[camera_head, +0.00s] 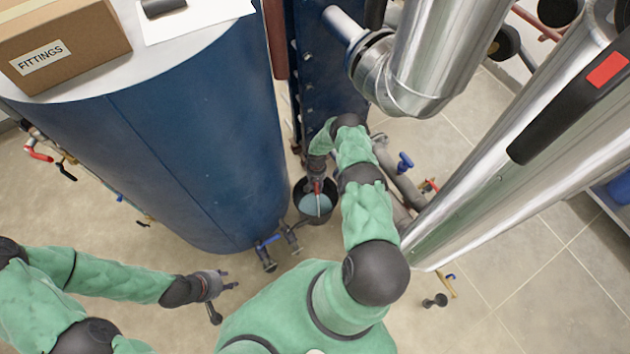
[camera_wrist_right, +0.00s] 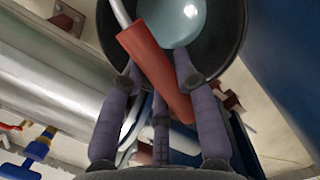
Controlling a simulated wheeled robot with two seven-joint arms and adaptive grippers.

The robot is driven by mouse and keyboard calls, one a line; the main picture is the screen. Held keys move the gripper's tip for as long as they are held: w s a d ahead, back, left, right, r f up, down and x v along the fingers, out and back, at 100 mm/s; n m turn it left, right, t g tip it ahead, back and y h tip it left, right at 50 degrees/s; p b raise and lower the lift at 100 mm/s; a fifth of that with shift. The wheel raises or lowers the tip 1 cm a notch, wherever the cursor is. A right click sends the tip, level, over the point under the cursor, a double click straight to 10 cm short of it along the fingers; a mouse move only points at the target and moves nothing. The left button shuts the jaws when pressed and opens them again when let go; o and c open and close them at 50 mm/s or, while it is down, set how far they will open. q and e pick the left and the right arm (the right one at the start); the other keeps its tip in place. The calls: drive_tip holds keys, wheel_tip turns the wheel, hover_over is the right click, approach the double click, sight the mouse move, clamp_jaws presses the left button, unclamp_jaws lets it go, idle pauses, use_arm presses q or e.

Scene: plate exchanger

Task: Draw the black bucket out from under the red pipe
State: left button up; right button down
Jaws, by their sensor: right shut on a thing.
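The black bucket (camera_head: 299,203) is on or just above the floor beside the large blue tank, with pale blue liquid (camera_head: 316,205) in it. My right gripper (camera_head: 316,180) is over the bucket, shut on its red handle grip (camera_wrist_right: 155,70). In the right wrist view the fingers lie on both sides of the grip, and the bucket (camera_wrist_right: 118,45) fills the top. A dark red vertical pipe (camera_head: 276,40) stands beside the tank, above the bucket in the picture; its lower end is hard to follow. My left gripper (camera_head: 229,280) is open and empty, away from the bucket at lower left.
The blue tank (camera_head: 190,150) is close on the left, with valves (camera_head: 268,252) at its foot near the bucket. Grey pipes with a blue-handled valve (camera_head: 404,162) and a large silver duct (camera_head: 480,180) lie to the right. Floor shows below the bucket.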

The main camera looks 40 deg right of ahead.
drive_tip(key=s+p, duration=0.1)
drive_tip(key=s, duration=0.1)
drive_tip(key=s+a+p, duration=0.1)
drive_tip(key=s+p, duration=0.2)
drive_tip(key=shift+s+a+r, duration=0.1)
drive_tip(key=shift+s+a, duration=0.2)
idle(0.4)
drive_tip(key=s+a+p, duration=0.2)
drive_tip(key=s+p, duration=1.1)
drive_tip(key=s, duration=0.1)
drive_tip(key=shift+a, duration=0.3)
idle(0.6)
drive_tip(key=shift+s, duration=0.1)
